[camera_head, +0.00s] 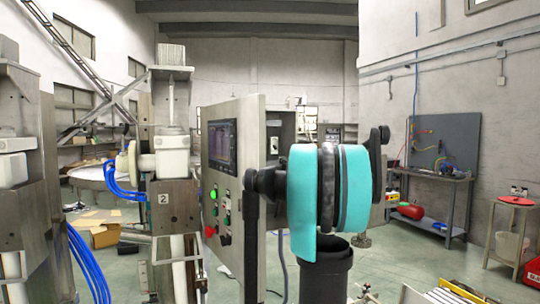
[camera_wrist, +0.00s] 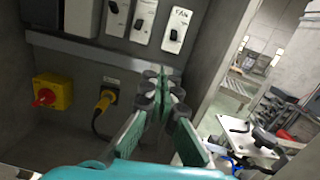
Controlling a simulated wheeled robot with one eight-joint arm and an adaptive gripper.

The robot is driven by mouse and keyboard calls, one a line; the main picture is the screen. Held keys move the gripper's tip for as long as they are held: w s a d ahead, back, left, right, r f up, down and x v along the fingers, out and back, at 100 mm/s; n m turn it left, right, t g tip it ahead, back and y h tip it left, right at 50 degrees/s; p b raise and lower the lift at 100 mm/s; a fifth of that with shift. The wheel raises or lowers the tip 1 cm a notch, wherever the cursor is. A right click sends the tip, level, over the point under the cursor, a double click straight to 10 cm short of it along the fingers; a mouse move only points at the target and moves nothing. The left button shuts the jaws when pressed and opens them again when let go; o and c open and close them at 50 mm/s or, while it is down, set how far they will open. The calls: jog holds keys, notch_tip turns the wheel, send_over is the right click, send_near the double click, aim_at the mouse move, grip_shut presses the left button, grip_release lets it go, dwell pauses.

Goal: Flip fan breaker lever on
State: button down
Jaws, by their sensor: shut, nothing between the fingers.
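The fan breaker (camera_wrist: 178,27) is a pale plate with a handwritten label that seems to read FAN, at the top of the wrist view. It is the rightmost in a row of breakers. Its black lever (camera_wrist: 174,36) sits about mid-plate; I cannot tell whether it is on or off. My gripper (camera_wrist: 167,80) has green fingers with dark tips, closed together and empty. In the picture the tips lie below the fan breaker, apart from its lever. In the head view my turquoise arm stands before the cabinet (camera_head: 282,112) and hides the gripper.
Other breakers (camera_wrist: 146,20) stand left of the fan one, above a grey rail (camera_wrist: 90,50). Below are a yellow switch with a red knob (camera_wrist: 52,92) and a yellow plug (camera_wrist: 104,100) with a cable. The cabinet's open door (camera_head: 222,180) carries a screen and buttons.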

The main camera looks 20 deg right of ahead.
aim_at(276, 148)
jog(key=shift+w+d+r+m+h, duration=0.15)
jog(key=shift+d+r+m+h, duration=0.25)
jog(key=shift+d+r+m, duration=0.15)
jog(key=shift+w, duration=0.1)
jog(key=w, duration=0.6)
jog(key=w+r, duration=0.1)
jog(key=w, duration=0.2)
jog(key=shift+w+a, duration=0.15)
jog(key=shift+w, duration=0.25)
jog(key=shift+s+r+g, duration=0.2)
jog(key=shift+r+g, duration=0.15)
jog(key=shift+g, duration=0.25)
jog(key=shift+s+r+g, duration=0.15)
jog(key=shift+r+g, duration=0.1)
jog(key=shift+g, duration=0.35)
jog(key=g, duration=0.1)
jog(key=r+g, duration=0.1)
jog(key=g, duration=0.1)
jog(key=shift+s+r+g, duration=0.2)
jog(key=shift+r+g, duration=0.05)
jog(key=shift+g, duration=0.05)
jog(key=shift+r, duration=0.2)
